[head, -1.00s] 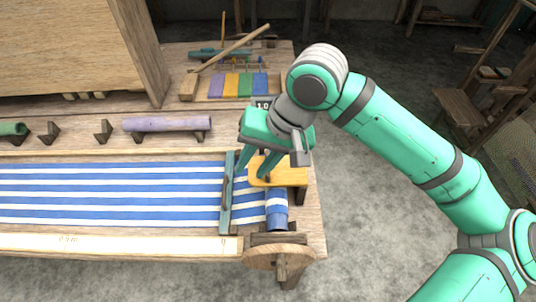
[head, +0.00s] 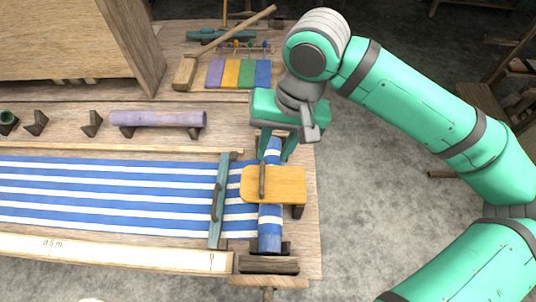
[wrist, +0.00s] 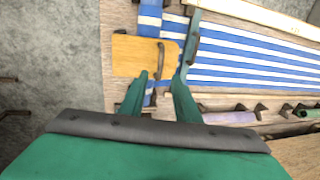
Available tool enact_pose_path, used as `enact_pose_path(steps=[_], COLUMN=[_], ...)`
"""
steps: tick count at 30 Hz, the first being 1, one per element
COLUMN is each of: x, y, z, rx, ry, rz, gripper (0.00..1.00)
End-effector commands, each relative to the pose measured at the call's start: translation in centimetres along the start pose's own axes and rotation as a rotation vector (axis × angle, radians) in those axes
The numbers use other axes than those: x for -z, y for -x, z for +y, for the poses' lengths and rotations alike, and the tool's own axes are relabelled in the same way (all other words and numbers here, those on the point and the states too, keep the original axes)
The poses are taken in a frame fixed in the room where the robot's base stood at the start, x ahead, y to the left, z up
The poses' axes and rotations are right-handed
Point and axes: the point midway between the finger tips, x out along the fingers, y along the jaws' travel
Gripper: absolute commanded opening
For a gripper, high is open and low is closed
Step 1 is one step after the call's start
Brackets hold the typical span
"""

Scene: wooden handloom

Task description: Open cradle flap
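A yellow flap (head: 285,184) with a dark handle (head: 262,180) lies flat across the striped cloth roll (head: 270,232) at the loom's right end. The flap (wrist: 130,55) and its handle (wrist: 160,55) also show in the wrist view. My gripper (head: 277,152) is above the roll, just beyond the flap's far edge. Its two green fingers (wrist: 160,78) are spread with nothing between them, and the flap's handle lies ahead of their tips. Contact with the roll cannot be told.
A teal bar (head: 217,215) with a handle crosses the striped cloth (head: 120,195) left of the flap. A purple roll (head: 158,118), a mallet (head: 190,68) and coloured blocks (head: 238,74) lie farther back. Open floor is to the right.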

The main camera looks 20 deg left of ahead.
Motion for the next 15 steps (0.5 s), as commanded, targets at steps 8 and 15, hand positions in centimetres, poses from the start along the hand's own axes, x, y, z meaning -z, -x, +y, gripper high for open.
enact_pose_path(steps=[8, 15], x=[-0.1, -0.1], y=[-2.8, -7.1], z=[-0.6, -0.7], rx=[0.000, 0.000], ry=[0.015, 0.014], rz=[-0.005, -0.005], gripper=[0.29, 0.29])
